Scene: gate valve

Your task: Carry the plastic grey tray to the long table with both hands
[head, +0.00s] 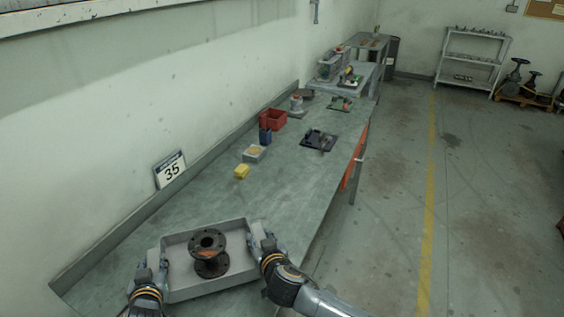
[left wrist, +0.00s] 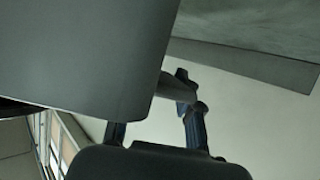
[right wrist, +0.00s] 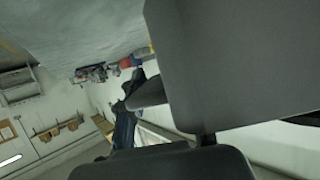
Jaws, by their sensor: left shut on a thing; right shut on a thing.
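The grey plastic tray (head: 178,242) is at the near end of the long table (head: 215,200), with a dark flanged pipe piece (head: 209,252) standing in it. My left gripper (head: 152,268) is shut on the tray's left side wall. My right gripper (head: 262,240) is shut on its right side wall. The tray looks about level; I cannot tell whether it touches the tabletop or is just above it. The tray fills much of the left wrist view (left wrist: 80,55) and the right wrist view (right wrist: 245,65), hiding parts of the fingers.
Further along the table are a yellow block (head: 242,171), a small grey bin (head: 254,154), a blue bin (head: 265,136), a red bin (head: 273,119) and a black tray (head: 319,140). A "35" sign (head: 170,170) leans at the wall. Open floor lies right of the table.

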